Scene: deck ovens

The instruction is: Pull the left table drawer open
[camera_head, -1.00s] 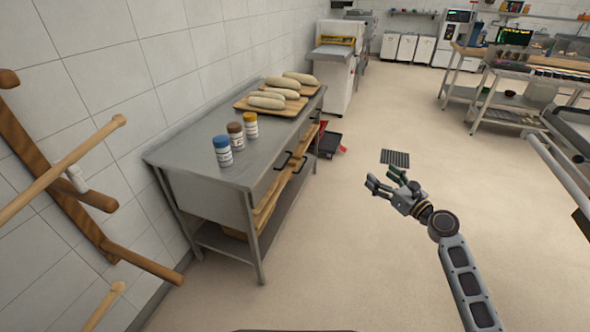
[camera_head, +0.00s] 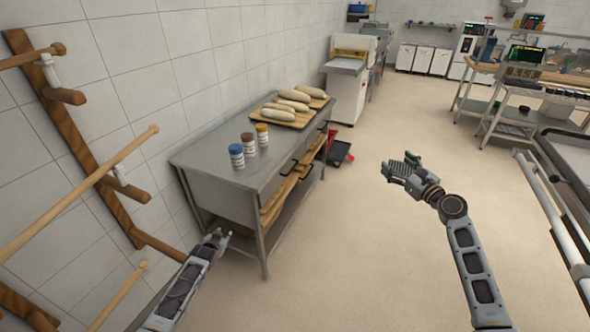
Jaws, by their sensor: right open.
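The grey metal table (camera_head: 215,165) stands against the tiled wall at left of centre, its drawer side facing right into the room. That side has dark handles, and the nearer drawer front (camera_head: 272,187) is seen at a steep angle. Both drawers look closed, though the angle hides detail. My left gripper (camera_head: 219,237) is low at the table's near end, apart from the drawer handles; its finger gap is too small to judge. My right gripper (camera_head: 402,165) is open and empty over the floor, well to the right of the table.
Three jars stand on the table, one with a blue lid (camera_head: 237,156); dough loaves (camera_head: 278,113) lie on boards behind them. A wooden wall rack with pegs (camera_head: 75,150) is at left.

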